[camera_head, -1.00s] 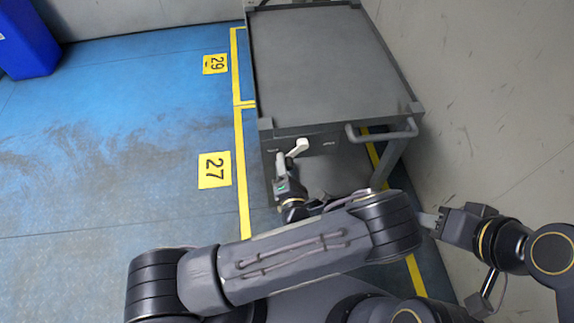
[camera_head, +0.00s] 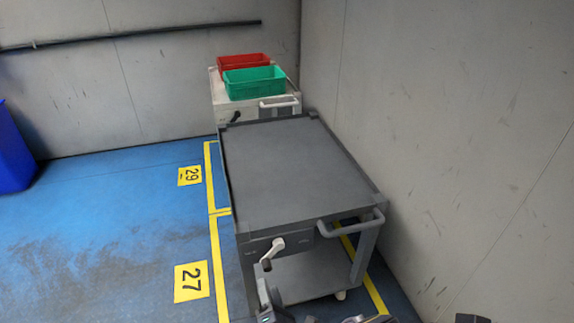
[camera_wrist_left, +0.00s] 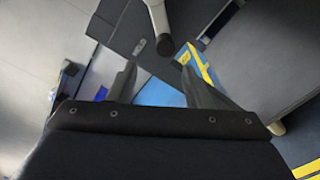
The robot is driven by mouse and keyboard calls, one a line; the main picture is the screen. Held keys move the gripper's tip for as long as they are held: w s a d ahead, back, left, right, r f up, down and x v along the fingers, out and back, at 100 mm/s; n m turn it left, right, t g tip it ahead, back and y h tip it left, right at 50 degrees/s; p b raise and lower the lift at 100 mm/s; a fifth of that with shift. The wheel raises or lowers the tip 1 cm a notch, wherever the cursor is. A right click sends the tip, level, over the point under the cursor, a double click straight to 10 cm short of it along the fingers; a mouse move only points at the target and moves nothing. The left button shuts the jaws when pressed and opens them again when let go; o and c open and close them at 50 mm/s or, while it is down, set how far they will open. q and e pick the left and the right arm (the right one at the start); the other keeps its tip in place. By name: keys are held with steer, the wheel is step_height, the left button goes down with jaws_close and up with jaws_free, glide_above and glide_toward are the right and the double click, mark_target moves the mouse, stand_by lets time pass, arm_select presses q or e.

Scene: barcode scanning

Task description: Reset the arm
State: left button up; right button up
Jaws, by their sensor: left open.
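My left gripper (camera_head: 262,283) is at the bottom middle of the head view, low in front of the grey cart (camera_head: 290,170). It sits just under a white lever (camera_head: 271,251) on the cart's front. In the left wrist view its two fingers (camera_wrist_left: 158,84) are spread apart with nothing between them. The lever (camera_wrist_left: 156,22) shows beyond the fingertips there, apart from them. A dark part at the bottom right edge of the head view may be my right gripper (camera_head: 472,319); its fingers cannot be made out.
The grey cart's top is empty, and its handle (camera_head: 350,223) sticks out in front. Behind it, a white cart (camera_head: 217,98) carries a red crate (camera_head: 232,63) and a green crate (camera_head: 255,84). Grey walls stand at the right and back. Blue floor (camera_head: 110,230) is free at the left.

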arm_select(q)
steer(key=s+a+r+n+g+y, duration=0.2)
steer(key=a+r+n+g+y, duration=0.5)
steer(key=n, duration=0.5)
steer(key=s+a+r+n+g+h, duration=0.45)
steer(key=s+n+h, duration=0.2)
steer(key=n, duration=0.55)
steer(key=s+a+r+n+g+h, duration=0.3)
steer(key=s+n+g+h, duration=0.25)
steer(key=s+n, duration=0.4)
step_height(320, 180, up, 32)
steer(key=s+d+n+t+h+p, duration=0.1)
steer(key=n+t+h+p, duration=0.4)
steer(key=n+p, duration=0.7)
steer(key=d+p, duration=0.1)
steer(key=p, duration=0.9)
steer(key=shift+s+f+t, duration=0.2)
steer(key=shift+s+t, duration=0.05)
steer(key=shift+t, duration=0.05)
